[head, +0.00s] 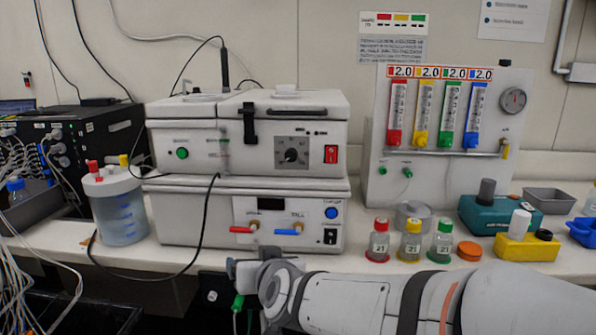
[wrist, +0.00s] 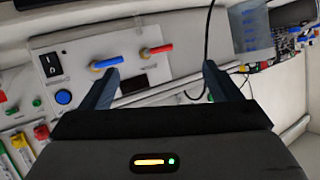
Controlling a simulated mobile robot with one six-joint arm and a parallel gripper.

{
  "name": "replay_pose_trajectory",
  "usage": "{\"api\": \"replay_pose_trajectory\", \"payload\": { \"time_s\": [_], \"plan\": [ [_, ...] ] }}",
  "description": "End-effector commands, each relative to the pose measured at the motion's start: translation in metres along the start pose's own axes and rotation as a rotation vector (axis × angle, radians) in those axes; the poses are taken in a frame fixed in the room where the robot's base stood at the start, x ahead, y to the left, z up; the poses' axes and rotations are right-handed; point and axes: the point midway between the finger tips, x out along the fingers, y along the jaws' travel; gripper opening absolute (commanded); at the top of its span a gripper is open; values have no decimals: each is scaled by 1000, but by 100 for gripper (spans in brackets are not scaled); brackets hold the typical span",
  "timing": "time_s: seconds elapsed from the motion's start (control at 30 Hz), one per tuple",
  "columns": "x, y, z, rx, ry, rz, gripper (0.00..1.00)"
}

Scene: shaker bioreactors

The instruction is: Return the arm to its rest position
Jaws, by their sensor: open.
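My gripper (wrist: 160,82) shows in the wrist view with its two dark fingers apart and nothing between them. The fingers point toward the front panel of the lower white shaker unit (wrist: 140,60) and the bench by it. In the head view my arm reaches in from the lower right, low in front of the bench edge. Its wrist end is below the lower shaker unit (head: 190,225); the fingers cannot be made out there.
Red (head: 378,241), yellow (head: 410,241) and green (head: 440,241) capped bottles stand on the bench just behind my arm. A clear jug (head: 118,210) stands at left. A black cable (head: 205,215) hangs before the shaker. Loose cables (head: 20,200) crowd the far left.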

Motion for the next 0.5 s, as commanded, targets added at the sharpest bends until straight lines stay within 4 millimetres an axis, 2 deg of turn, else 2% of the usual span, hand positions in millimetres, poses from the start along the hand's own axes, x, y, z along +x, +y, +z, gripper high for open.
{"api": "replay_pose_trajectory", "payload": {
  "time_s": [0.03,0.07,0.17,0.27,0.4,0.5],
  "plan": [
    [-15,16,-7,5,-63,3,84],
    [-22,24,-4,5,-107,3,84],
    [-50,51,9,12,-262,17,84],
    [-87,82,25,29,-428,70,84],
    [-145,123,49,71,-651,183,84],
    [-181,143,63,105,-773,263,84]
  ]
}}
